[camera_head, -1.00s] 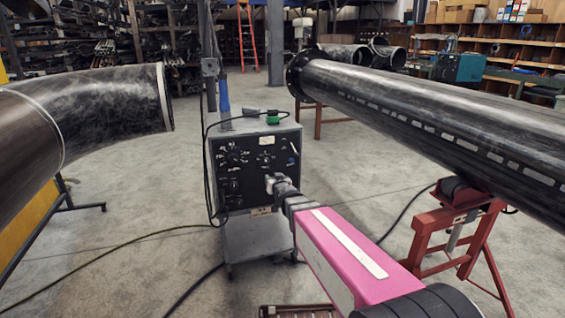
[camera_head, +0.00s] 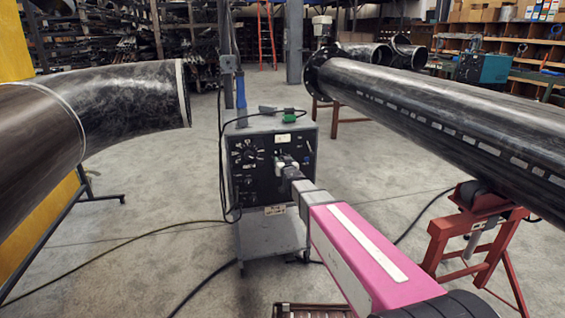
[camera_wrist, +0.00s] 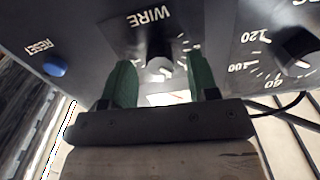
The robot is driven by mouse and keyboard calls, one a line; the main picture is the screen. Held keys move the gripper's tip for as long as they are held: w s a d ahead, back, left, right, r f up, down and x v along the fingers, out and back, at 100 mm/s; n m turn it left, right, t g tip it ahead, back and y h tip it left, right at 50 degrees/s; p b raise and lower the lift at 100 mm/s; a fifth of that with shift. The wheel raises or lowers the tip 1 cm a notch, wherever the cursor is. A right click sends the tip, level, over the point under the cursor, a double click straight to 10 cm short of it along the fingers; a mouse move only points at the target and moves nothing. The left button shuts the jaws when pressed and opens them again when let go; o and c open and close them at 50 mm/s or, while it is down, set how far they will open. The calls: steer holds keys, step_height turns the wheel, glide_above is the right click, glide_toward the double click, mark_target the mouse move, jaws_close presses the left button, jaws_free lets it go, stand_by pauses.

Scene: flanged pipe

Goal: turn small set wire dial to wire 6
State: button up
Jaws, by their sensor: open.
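The small wire dial (camera_wrist: 160,67) is a dark knob with a light face under the word WIRE, with marks around it, in the wrist view. Its setting is too small to read. My gripper (camera_wrist: 160,80) has two green fingers standing apart, one on each side of the dial in the picture. I cannot tell whether they touch it. The dial sits on the black front panel of a grey machine (camera_head: 275,216). In the head view my gripper (camera_head: 287,164) is in front of the panel's upper middle and hides part of it.
A blue RESET button (camera_wrist: 55,66) is left of the dial in the wrist view, and a larger numbered dial (camera_wrist: 297,48) is right. A black pipe (camera_head: 450,115) on a red stand (camera_head: 480,235) is at right. A curved pipe (camera_head: 130,105) is at left. Cables cross the floor.

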steer(key=shift+w+a, duration=0.15)
steer(key=shift+w, duration=0.3)
steer(key=c, duration=0.9)
steer(key=shift+m, duration=3.8)
